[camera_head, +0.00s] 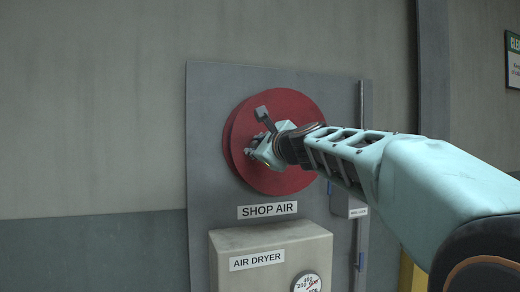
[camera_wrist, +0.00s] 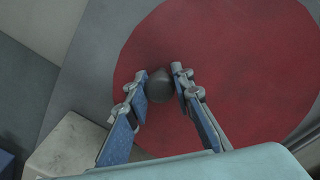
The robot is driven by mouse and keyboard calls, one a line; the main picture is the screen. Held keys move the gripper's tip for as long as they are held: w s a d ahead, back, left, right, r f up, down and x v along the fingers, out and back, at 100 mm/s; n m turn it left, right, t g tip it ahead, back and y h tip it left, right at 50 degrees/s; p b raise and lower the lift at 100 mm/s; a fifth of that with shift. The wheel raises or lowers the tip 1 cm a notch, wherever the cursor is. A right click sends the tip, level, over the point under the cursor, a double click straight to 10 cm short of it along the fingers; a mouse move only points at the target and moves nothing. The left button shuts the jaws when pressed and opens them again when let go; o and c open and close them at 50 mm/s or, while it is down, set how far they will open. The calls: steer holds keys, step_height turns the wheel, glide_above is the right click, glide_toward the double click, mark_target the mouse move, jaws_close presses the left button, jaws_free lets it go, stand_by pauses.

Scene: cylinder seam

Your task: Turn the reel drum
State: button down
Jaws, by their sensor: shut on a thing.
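The reel drum (camera_head: 285,107) is a large red disc on a grey wall panel, above a "SHOP AIR" label. It also fills much of the wrist view (camera_wrist: 225,40). A dark round knob (camera_wrist: 158,84) stands out from its face. My gripper (camera_head: 258,149) is at the drum's left-centre face in the head view. In the wrist view my gripper (camera_wrist: 160,85) has its two blue-padded fingers on either side of the knob, shut on it. In the head view my gripper and arm hide the knob and part of the drum's face.
A grey air dryer box (camera_head: 225,285) with a gauge (camera_head: 307,282) stands below the drum. A vertical pipe (camera_head: 361,110) runs at the panel's right edge, beside a small labelled box (camera_head: 343,200). Bare wall (camera_head: 90,110) lies to the left.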

mark_target(262, 169)
steer(key=f+n+b, duration=0.3)
steer(key=d+f+n+b, duration=0.1)
steer(key=b, duration=0.1)
steer(key=shift+w+f, duration=0.25)
steer(key=shift+f, duration=0.05)
steer(key=f+n+b, duration=0.1)
steer(key=d+n+b, duration=0.1)
steer(key=n+b, duration=0.1)
steer(key=shift+w+d+f, duration=0.15)
steer(key=shift+w+f, duration=0.1)
steer(key=shift+f, duration=0.1)
steer(key=shift+w+d+f+n+h+b, duration=0.2)
steer(key=shift+d+n+h+b, duration=0.1)
steer(key=shift+n+b, duration=0.25)
steer(key=c, duration=1.7)
jaws_free()
steer(key=shift+o, duration=0.2)
steer(key=v, duration=0.7)
steer(key=shift+s, duration=0.25)
